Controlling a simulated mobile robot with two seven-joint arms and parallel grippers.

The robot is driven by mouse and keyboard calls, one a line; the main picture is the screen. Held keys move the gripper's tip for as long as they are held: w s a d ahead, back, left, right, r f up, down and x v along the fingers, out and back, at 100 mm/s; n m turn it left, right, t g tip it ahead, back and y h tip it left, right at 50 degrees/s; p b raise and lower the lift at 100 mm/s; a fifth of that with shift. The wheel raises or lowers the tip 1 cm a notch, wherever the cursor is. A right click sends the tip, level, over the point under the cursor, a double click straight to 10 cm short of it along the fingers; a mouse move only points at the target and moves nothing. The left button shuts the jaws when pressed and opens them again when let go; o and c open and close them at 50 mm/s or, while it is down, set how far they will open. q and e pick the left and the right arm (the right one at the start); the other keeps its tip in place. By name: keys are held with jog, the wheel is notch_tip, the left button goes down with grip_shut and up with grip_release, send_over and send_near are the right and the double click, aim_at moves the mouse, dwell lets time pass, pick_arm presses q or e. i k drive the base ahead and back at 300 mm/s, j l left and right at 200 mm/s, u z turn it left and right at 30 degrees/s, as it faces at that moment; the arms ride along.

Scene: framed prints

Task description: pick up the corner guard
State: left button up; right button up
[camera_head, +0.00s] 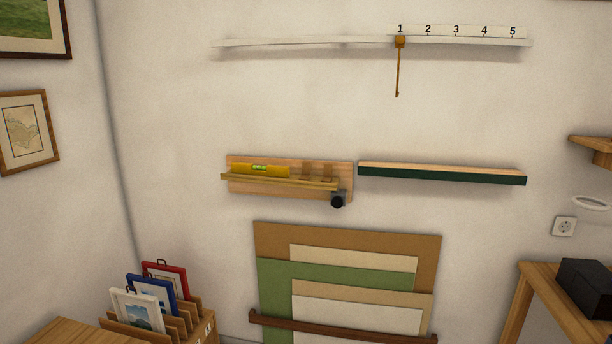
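I cannot make out a corner guard for certain in the head view. A small dark round-ended piece (338,200) sits at the lower right end of a wooden wall rack (340,171). A yellow spirit level (260,170) lies on the rack's ledge. A black box-like object (588,287) stands on the wooden table (540,280) at the right edge, partly cut off. Neither of my grippers is in view.
A numbered rail (470,40) with an orange hanger (399,60) runs high on the wall. A green-fronted ledge (440,174) is beside the rack. Boards (346,240) lean below. Red (168,268), blue (150,285) and white (138,310) frames stand in a slotted holder (200,325).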

aim_at(306, 166)
jog(key=u, duration=0.25)
jog(key=i+l+u, duration=0.2)
jog(key=l+u, duration=0.25)
jog(key=i+l+u, duration=0.2)
jog(key=l+u, duration=0.2)
jog(key=i+l+u, duration=0.1)
jog(key=l, duration=0.4)
jog(key=i+l+u, duration=0.15)
jog(key=l, duration=0.35)
